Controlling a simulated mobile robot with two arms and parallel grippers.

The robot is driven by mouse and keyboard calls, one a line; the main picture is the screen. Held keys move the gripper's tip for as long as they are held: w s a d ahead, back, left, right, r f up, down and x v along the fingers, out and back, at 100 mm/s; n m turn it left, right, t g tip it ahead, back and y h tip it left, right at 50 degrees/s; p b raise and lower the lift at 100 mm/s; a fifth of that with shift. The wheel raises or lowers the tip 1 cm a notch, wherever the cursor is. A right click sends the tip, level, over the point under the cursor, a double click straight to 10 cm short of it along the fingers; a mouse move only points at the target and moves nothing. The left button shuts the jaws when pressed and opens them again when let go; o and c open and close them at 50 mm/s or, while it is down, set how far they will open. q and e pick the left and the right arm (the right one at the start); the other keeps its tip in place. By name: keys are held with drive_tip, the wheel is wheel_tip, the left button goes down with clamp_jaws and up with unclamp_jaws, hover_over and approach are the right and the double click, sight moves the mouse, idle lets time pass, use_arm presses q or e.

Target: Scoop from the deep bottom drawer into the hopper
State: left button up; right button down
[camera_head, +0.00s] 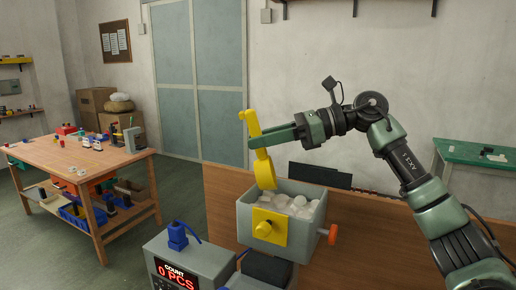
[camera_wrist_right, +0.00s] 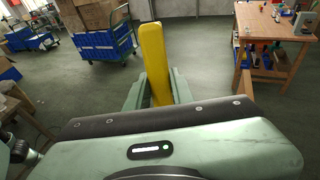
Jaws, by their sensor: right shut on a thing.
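My right gripper (camera_head: 254,141) is shut on the handle of a yellow scoop (camera_head: 264,172). The scoop hangs steeply, its handle end up and its bowl down, over the back left part of the hopper. Whether the bowl touches the hopper or holds anything cannot be told. The hopper (camera_head: 244,218) is a grey open box with a yellow plate and knob on its front, and several white pieces (camera_head: 300,205) lie inside. In the right wrist view the yellow handle (camera_wrist_right: 154,62) stands between my green fingers (camera_wrist_right: 157,98). No deep bottom drawer can be made out. My left gripper is out of view.
A grey unit (camera_head: 190,262) with a red "0 PCS" count display stands at front left of the hopper. An orange knob (camera_head: 332,235) sticks out at its right. A wooden workbench (camera_head: 75,155) is at left, a green table (camera_head: 470,153) at right.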

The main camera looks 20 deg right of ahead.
drive_tip(key=shift+s+d+r+t+y+b, duration=0.1)
drive_tip(key=shift+s+d+t+y+b, duration=0.2)
drive_tip(key=shift+b, duration=0.4)
drive_tip(key=shift+s+d+r+t+y+b, duration=0.1)
drive_tip(key=shift+d+y+b, duration=0.3)
drive_tip(key=shift+b, duration=0.3)
drive_tip(key=shift+s+d+t+y+b, duration=0.1)
drive_tip(key=shift+d+t+y+b, duration=0.2)
drive_tip(key=shift+b, duration=0.4)
drive_tip(key=shift+d, duration=0.1)
